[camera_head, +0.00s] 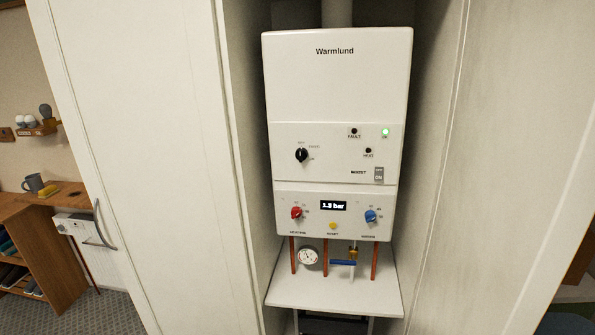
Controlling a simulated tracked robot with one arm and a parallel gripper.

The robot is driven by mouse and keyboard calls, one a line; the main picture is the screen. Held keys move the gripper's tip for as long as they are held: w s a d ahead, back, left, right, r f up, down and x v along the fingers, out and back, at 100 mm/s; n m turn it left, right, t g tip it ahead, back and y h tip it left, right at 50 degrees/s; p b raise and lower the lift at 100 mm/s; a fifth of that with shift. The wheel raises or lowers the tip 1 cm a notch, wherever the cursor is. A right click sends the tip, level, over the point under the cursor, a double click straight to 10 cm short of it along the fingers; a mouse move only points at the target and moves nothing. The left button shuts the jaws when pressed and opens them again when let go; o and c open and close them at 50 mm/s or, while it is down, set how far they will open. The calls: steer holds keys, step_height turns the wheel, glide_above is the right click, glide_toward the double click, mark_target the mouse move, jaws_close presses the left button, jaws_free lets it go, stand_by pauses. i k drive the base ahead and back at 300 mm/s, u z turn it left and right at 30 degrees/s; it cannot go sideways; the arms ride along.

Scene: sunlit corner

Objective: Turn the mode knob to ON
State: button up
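The white Warmlund boiler (337,85) hangs inside a cupboard in the middle of the view. A black knob (301,155) sits on the left of its middle panel, with small labels around it. It looks like the mode knob, but its labels are too small to read surely, and I cannot tell which one it points to. My gripper is not in view.
A red knob (296,212), a blue knob (371,216), a yellow button (333,226) and a display (333,205) reading about 1.5 bar sit lower. A green light (385,132) is lit. A rocker switch (378,174) is at right. Cupboard walls flank the boiler; pipes and a gauge (308,256) hang below.

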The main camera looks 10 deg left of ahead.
mark_target(301, 154)
steer(key=k, duration=0.85)
steer(key=u, duration=0.45)
steer(key=i, duration=2.2)
steer(key=z, duration=0.45)
